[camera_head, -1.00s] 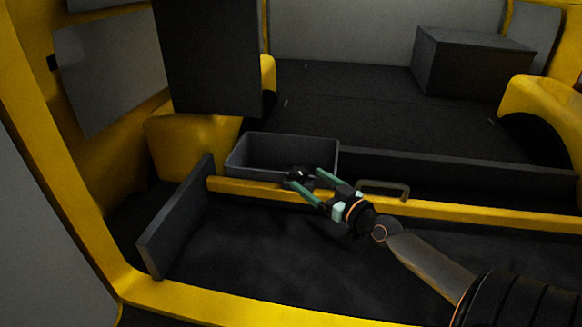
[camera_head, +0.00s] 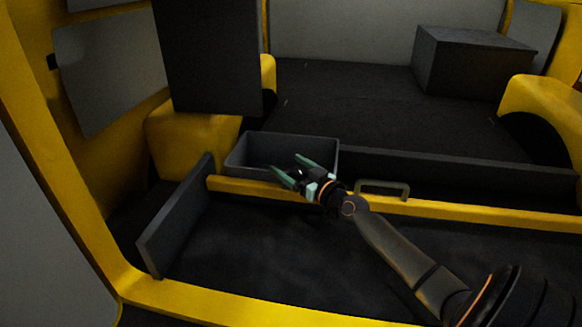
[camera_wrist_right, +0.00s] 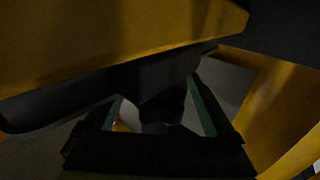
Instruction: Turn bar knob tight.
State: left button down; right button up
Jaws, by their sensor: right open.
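My right gripper (camera_head: 286,162) is open in the head view, over the yellow bar at the front edge of a grey bin. Its two green fingers point up and left, apart from each other. In the right wrist view, a dark rounded shape (camera_wrist_right: 164,104), likely the bar knob, lies between the green fingers (camera_wrist_right: 160,108). The picture is too dark to tell whether either finger touches it. In the head view the knob is mostly hidden by the gripper. My left gripper is not in view.
The yellow bar (camera_head: 455,209) runs across the cargo bay. The grey bin (camera_head: 245,150) stands behind it. A handle (camera_head: 384,187) is right of the gripper. A dark upright panel (camera_head: 172,225) stands at left, and a dark box (camera_head: 465,62) sits at back right.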

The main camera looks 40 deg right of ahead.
jog(key=shift+c, duration=0.3)
jog(key=c, duration=1.3)
